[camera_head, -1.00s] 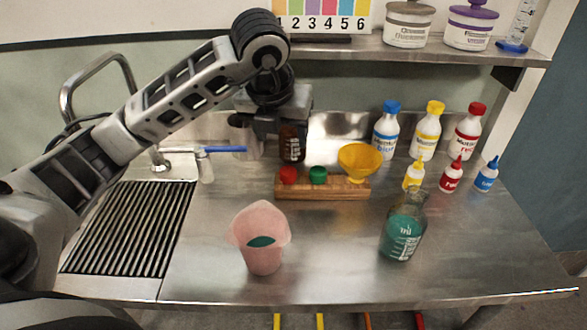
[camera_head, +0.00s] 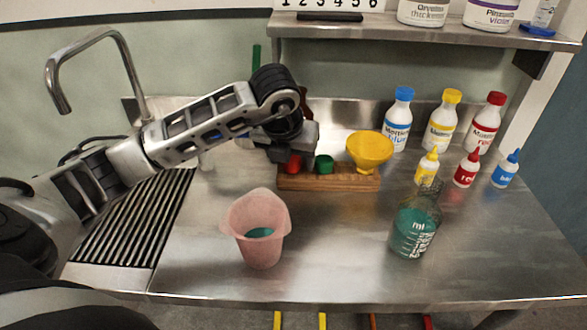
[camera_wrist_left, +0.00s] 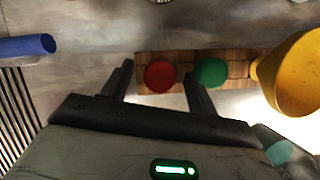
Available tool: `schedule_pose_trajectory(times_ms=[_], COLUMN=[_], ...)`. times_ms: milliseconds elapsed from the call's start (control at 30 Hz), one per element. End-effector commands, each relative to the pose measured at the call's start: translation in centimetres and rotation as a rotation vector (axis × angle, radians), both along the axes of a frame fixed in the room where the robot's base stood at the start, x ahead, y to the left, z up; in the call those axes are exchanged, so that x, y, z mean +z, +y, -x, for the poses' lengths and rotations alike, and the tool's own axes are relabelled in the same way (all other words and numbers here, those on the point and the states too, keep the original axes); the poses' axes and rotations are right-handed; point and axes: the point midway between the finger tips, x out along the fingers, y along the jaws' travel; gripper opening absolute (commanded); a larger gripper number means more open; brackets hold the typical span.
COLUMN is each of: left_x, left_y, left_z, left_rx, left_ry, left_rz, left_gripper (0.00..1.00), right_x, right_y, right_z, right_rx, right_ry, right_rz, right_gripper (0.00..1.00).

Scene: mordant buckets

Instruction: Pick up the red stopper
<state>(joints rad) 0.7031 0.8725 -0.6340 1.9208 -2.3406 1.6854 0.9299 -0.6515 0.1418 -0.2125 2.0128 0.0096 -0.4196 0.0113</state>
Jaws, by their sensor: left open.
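The red stopper (camera_head: 293,163) sits at the left end of a wooden rack (camera_head: 330,180), partly hidden by my left gripper in the head view. In the left wrist view the red stopper (camera_wrist_left: 159,76) lies between the two finger lines of my left gripper (camera_wrist_left: 160,80), which is open and empty. The fingers do not visibly touch it. The left finger is beside its left, and the right finger comes between it and the green stopper (camera_wrist_left: 211,72). My right gripper is not in view.
A yellow funnel (camera_head: 369,150) stands at the rack's right end. A pink beaker (camera_head: 257,232) and a flask of green liquid (camera_head: 415,228) stand in front. Several bottles are at the right (camera_head: 440,127). A faucet (camera_head: 90,60) rises at the left, and a blue rod (camera_wrist_left: 27,47) lies left of the gripper.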

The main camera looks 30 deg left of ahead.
Motion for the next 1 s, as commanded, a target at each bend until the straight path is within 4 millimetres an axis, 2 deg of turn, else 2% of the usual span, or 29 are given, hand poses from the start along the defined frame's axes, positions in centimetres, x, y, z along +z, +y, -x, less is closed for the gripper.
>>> schedule_pose_trajectory(times_ms=[133,167,300,333,733,967,1000], left_x=[0.1,0.1,0.2,0.2,0.6,3.5,4.0], left_y=[0.0,0.0,0.0,0.0,0.0,0.0,-0.5], left_z=[0.0,0.0,0.0,0.0,-0.1,-0.1,0.3], left_rx=[0.000,0.000,0.000,0.000,0.001,-0.001,-0.004], left_ry=[-0.001,-0.001,-0.001,-0.001,-0.002,-0.007,-0.006], left_rz=[0.000,0.000,0.000,0.000,0.001,0.000,0.001], left_gripper=[0.59,0.56,0.17,0.11,0.11,0.11,0.11], right_x=[0.2,0.1,0.0,0.0,-0.2,-0.4,-0.5], right_y=[0.0,0.0,0.0,0.0,-0.1,-0.1,-0.1], right_z=[0.1,0.1,0.3,0.3,0.3,0.3,0.3], right_rx=[0.002,0.002,0.002,0.002,0.001,0.001,0.001], right_ry=[0.000,0.001,0.005,0.005,0.005,0.005,0.005], right_rz=[0.001,0.001,0.001,0.001,0.004,0.004,0.004], right_gripper=[1.00,1.00,1.00,1.00,1.00,1.00,1.00])
